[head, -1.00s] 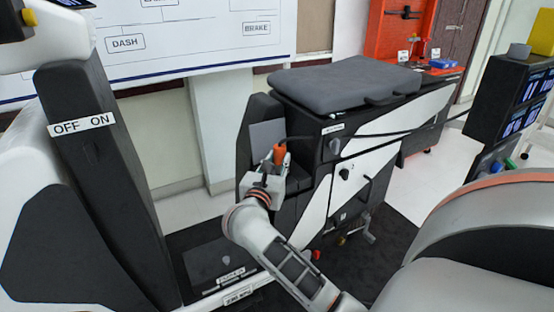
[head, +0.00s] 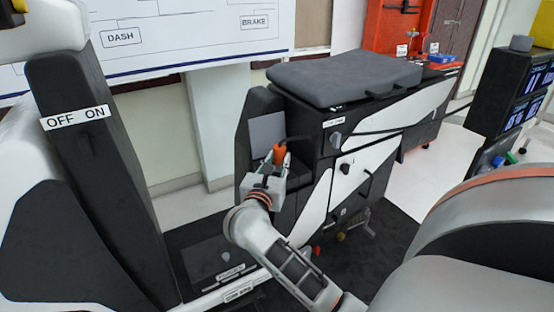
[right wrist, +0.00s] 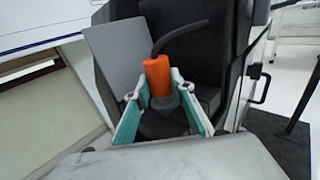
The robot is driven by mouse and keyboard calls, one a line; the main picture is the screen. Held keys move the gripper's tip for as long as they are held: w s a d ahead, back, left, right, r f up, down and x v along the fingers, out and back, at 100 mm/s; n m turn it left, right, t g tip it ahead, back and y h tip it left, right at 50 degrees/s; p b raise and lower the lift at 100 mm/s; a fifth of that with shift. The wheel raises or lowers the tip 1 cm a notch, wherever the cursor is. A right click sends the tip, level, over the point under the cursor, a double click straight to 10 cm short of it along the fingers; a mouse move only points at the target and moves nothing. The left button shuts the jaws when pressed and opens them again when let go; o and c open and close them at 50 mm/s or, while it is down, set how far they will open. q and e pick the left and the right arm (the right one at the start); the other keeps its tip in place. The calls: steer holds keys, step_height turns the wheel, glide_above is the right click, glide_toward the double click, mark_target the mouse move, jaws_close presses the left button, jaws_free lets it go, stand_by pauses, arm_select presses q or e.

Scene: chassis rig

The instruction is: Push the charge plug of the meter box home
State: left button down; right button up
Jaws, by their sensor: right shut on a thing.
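The charge plug (head: 279,154) is an orange cylinder with a black cable, in front of the black body of the chassis rig. My right gripper (head: 272,168) is shut on the plug, and its arm reaches up from the bottom of the head view. In the right wrist view the orange plug (right wrist: 158,77) stands nearly upright between the two teal-lined fingers (right wrist: 160,97). A grey ring or socket shows at the plug's lower end. Whether the plug is fully seated is hidden by the fingers. My left gripper is not in view.
A grey flap or panel (head: 267,134) stands just behind the plug. The grey seat (head: 345,76) and white side panels are to the right. A black column with an OFF ON label (head: 75,118) stands at left. Dark floor mat (head: 370,245) lies below.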

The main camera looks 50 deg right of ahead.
steer(key=shift+f+b, duration=0.3)
steer(key=shift+f, duration=0.45)
steer(key=o, duration=1.2)
